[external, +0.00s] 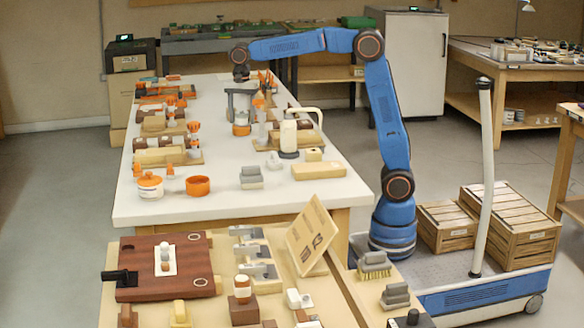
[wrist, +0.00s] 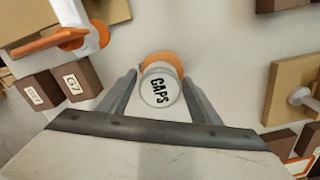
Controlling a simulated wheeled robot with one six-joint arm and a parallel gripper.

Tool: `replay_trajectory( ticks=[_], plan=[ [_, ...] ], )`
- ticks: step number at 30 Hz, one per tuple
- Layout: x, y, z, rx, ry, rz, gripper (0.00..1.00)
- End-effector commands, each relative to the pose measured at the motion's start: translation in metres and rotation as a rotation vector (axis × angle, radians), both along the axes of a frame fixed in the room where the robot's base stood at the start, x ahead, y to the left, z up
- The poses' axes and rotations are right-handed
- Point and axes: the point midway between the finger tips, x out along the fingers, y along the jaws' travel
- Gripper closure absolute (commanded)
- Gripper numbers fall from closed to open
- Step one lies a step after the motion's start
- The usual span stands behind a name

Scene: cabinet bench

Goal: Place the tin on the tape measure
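A round tin with a pale lid marked CAPS (wrist: 160,91) is between the fingers of my gripper (wrist: 160,76) in the wrist view. A round orange part (wrist: 166,60) shows just beyond the lid; I cannot tell whether it belongs to the tin or is a separate thing under it. In the external view my gripper (external: 244,110) points down over this orange piece (external: 241,129) on the white bench. The fingers stand on both sides of the tin with narrow gaps, so the gripper looks open. I cannot identify the tape measure with certainty.
A white jar with an orange lid (external: 150,185) and an orange round container (external: 198,186) stand nearer. Brown blocks (wrist: 77,80) lie left in the wrist view. The bench's middle strip is fairly clear.

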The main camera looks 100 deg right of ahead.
Motion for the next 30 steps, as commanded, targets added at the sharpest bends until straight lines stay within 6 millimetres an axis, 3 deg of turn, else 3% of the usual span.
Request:
replay_trajectory(
  ticks=[10,14,30],
  plan=[
    [0.000,0.000,0.002,0.000,0.000,0.000,0.37],
    [0.000,0.000,0.011,0.000,-0.001,0.000,0.37],
    [0.001,0.000,0.105,-0.001,-0.002,0.000,0.37]
  ],
)
